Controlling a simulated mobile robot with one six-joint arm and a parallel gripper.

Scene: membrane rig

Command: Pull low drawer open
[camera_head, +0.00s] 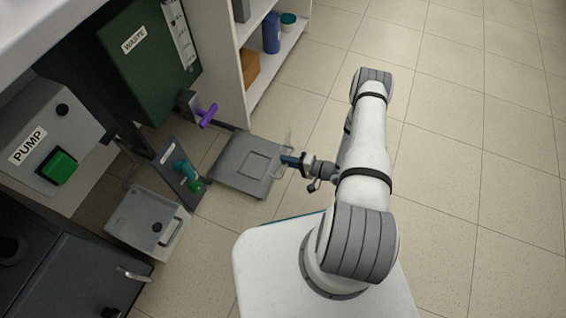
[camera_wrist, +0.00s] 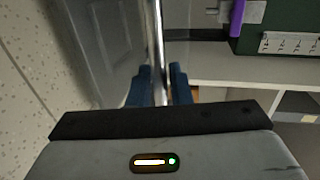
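A low grey unit (camera_head: 240,168) with a square recess in its face stands near the floor beside the shelf; I take it for the low drawer. Its grey face (camera_wrist: 92,45) fills the left of the wrist view. A shiny metal handle bar (camera_wrist: 157,40) runs from the top of the wrist view down between the blue fingers of my gripper (camera_wrist: 160,88). The fingers are close together, one on each side of the bar, and look shut on it. In the head view my gripper (camera_head: 287,160) is at the unit's right edge; the bar is hard to make out there.
Left are a green WASTE box (camera_head: 150,60), a purple lever (camera_head: 208,115), a teal-green handle (camera_head: 187,174), a PUMP box (camera_head: 45,135) and a grey floor-level box (camera_head: 145,220). A white shelf (camera_head: 275,70) stands behind. Tiled floor is clear at right.

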